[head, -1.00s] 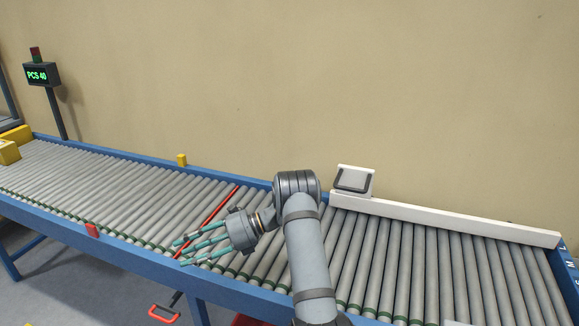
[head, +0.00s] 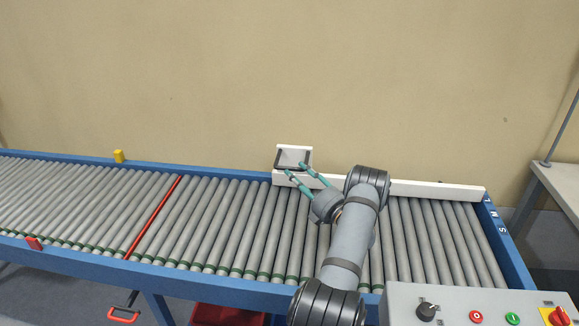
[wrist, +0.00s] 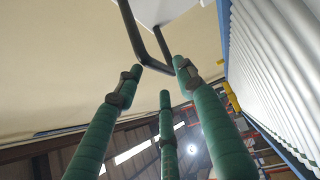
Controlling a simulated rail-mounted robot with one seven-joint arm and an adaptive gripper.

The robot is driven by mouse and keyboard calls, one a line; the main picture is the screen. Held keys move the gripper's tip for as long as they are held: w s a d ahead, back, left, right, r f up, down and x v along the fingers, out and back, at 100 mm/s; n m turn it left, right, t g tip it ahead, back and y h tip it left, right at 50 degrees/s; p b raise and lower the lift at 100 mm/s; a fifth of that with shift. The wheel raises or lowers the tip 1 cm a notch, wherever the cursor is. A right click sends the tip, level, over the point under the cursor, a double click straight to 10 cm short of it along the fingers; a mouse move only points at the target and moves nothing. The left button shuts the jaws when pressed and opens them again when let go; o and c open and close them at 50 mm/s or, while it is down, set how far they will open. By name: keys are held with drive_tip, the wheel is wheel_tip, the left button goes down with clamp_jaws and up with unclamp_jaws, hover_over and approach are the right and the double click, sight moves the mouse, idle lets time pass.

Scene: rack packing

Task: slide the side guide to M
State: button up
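The white side guide (head: 430,189) lies along the far edge of the roller conveyor, its right end by the topmost of the L, M, S marks. The M mark (head: 494,212) is on the blue end rail, nearer to me than the guide. A white block with a dark handle (head: 278,159) stands at the guide's left end. My gripper (head: 297,170) is at this handle, its teal fingers spread and empty. In the wrist view, the dark handle bar (wrist: 132,35) is just beyond the fingertips (wrist: 158,76); I cannot tell whether they touch it.
A grey control panel (head: 470,303) with buttons and a knob is at the front right. A red bar (head: 153,217) crosses the rollers at left. The rollers (head: 440,235) in front of the guide are clear. A wall stands behind the conveyor.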

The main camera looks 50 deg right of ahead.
sight(291, 169)
drive_tip(key=x, duration=0.4)
drive_tip(key=shift+w+d, duration=0.1)
drive_tip(key=shift+w, duration=0.3)
clamp_jaws()
idle(0.6)
